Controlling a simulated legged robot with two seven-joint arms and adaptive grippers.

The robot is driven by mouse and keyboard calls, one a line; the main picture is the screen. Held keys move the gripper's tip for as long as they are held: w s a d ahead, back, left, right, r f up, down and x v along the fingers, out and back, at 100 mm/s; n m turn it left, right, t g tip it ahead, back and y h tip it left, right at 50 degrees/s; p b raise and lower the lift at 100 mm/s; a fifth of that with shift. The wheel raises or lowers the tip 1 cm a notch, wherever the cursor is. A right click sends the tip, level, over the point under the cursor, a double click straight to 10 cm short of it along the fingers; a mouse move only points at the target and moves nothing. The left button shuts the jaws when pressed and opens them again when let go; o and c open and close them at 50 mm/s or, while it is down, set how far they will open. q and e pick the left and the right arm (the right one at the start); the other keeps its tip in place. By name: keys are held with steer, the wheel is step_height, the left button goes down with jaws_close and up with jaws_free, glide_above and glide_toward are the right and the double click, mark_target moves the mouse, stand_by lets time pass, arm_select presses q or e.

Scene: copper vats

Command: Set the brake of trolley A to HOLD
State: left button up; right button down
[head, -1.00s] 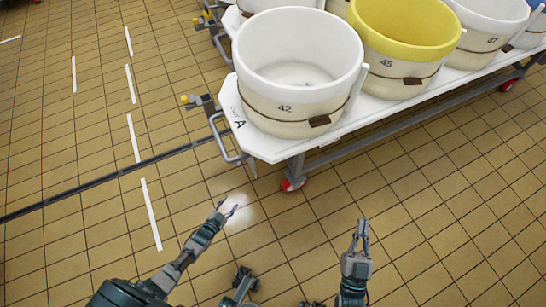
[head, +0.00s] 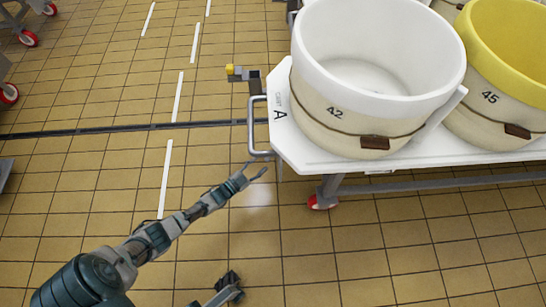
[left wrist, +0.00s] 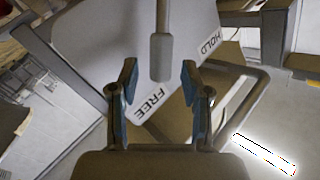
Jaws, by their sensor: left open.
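Trolley A (head: 300,148) is a white-topped trolley marked "A", with a grey push handle (head: 252,125) at its near left end. In the left wrist view a pale plate (left wrist: 95,45) carries the words FREE (left wrist: 153,105) and HOLD (left wrist: 212,43). A grey lever (left wrist: 161,57) hangs in front of the plate, its end closer to FREE. My left gripper (head: 258,170) is open, just below the push handle in the head view. In the left wrist view its fingers (left wrist: 160,85) stand on both sides of the lever's end, with gaps.
A white vat 42 (head: 350,85) and a yellow-rimmed vat 45 (head: 500,90) stand on the trolley. A bracket with a yellow knob (head: 231,70) juts from its left end. A red-wheeled caster (head: 320,202) is below.

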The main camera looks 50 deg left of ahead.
arm_select(q)
steer(key=w, duration=0.1)
steer(key=w+b, duration=0.1)
steer(key=w, duration=0.2)
steer(key=shift+w+f, duration=0.1)
steer(key=shift+f, duration=0.2)
steer(key=shift+w+r+b, duration=0.25)
steer(key=shift+w+b, duration=0.05)
steer(key=shift+w, duration=0.3)
jaws_close()
